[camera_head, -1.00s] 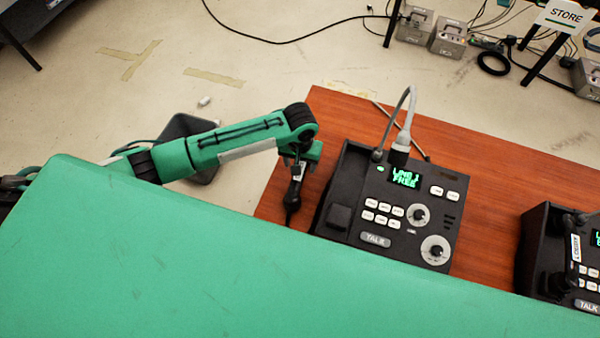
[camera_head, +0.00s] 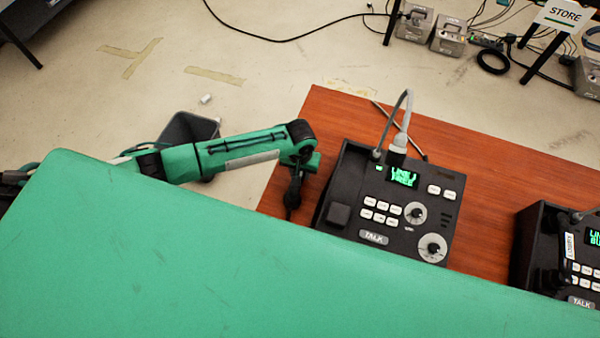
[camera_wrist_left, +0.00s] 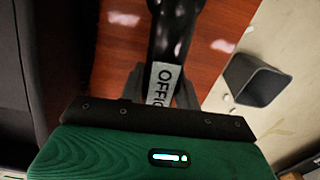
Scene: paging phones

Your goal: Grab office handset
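The office handset (camera_head: 293,196) is black and is off its phone, left of it and over the wooden table. In the left wrist view its white label (camera_wrist_left: 163,84), partly readable as "OFFIC", shows between the two fingers. My left gripper (camera_wrist_left: 160,90) is shut on the handset, one finger on each side; it also shows in the head view (camera_head: 297,170). The black desk phone (camera_head: 385,205) beside it has an empty cradle on its left side, a green-lit screen and a TALK key. My right gripper is not in view.
A second black phone (camera_head: 555,255) with a handset labelled LOBBY (camera_head: 571,247) sits at the right. A dark bin (camera_head: 187,130) stands on the floor left of the table (camera_head: 470,150). The table behind the phones is mostly clear.

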